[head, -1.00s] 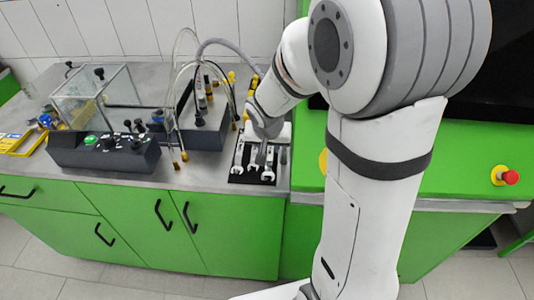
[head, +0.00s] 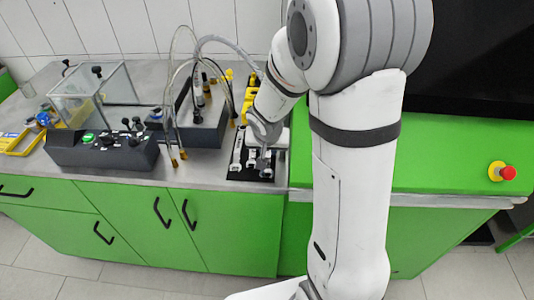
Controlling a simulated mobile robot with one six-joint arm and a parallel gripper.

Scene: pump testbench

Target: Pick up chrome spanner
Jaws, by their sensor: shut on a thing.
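Several chrome spanners lie side by side on a black tray (head: 240,177) near the front edge of the bench; the left spanner (head: 237,152) shows most clearly. My gripper (head: 262,162) points down over the right part of the tray and is shut on a chrome spanner (head: 267,172) there. The fingers and wrist hide much of that spanner, and the grip itself is too small to see in detail. I cannot tell whether the spanner is lifted off the tray.
A dark control box (head: 103,152) with knobs, a clear tank (head: 92,90) and a dark pump unit (head: 200,122) with hoses stand left of the tray. A yellow case (head: 18,143) lies far left. A red stop button (head: 507,173) is on the green surface at right.

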